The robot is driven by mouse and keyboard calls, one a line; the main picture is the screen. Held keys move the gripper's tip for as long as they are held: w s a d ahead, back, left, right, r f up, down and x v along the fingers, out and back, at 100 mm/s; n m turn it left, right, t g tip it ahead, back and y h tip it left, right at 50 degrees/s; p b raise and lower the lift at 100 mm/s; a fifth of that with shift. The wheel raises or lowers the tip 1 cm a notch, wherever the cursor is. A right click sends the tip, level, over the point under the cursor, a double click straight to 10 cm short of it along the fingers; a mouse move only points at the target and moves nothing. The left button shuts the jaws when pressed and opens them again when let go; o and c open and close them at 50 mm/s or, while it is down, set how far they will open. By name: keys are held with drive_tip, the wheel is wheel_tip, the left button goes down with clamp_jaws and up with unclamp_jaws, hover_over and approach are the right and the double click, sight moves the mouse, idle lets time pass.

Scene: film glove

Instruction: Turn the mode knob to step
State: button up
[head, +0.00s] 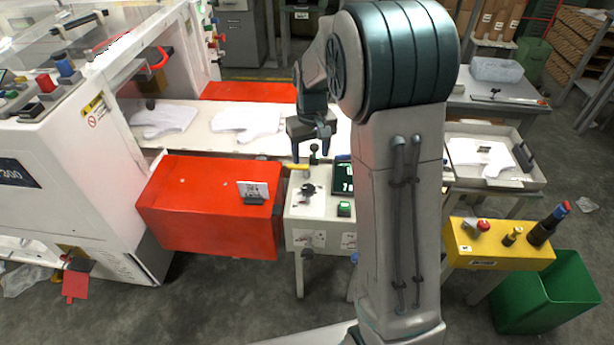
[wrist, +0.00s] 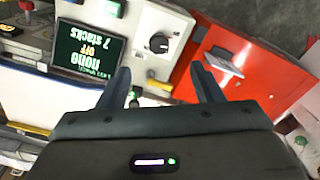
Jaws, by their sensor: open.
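The mode knob appears to be the black knob (head: 308,190) on the white plate of the control console (head: 298,229). It also shows in the wrist view (wrist: 158,43), where its pointer setting is too small to read. My gripper (head: 312,148) is open and empty, above the console's back edge, apart from the knob. In the wrist view its fingertips (wrist: 160,69) stand apart, with the knob beyond the gap.
A yellow control box (head: 495,246) and green bin (head: 550,290) stand at right. White gloves lie behind.

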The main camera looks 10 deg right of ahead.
sight(308, 188)
drive_tip(key=f, duration=0.5)
drive_tip(key=w+f+p, duration=0.1)
drive_tip(key=f, duration=0.4)
drive_tip(key=w+f+p, duration=0.1)
drive_tip(key=f, duration=0.4)
drive_tip(key=shift+w+f, duration=0.2)
drive_tip(key=shift+f, duration=0.15)
drive_tip(key=c, duration=1)
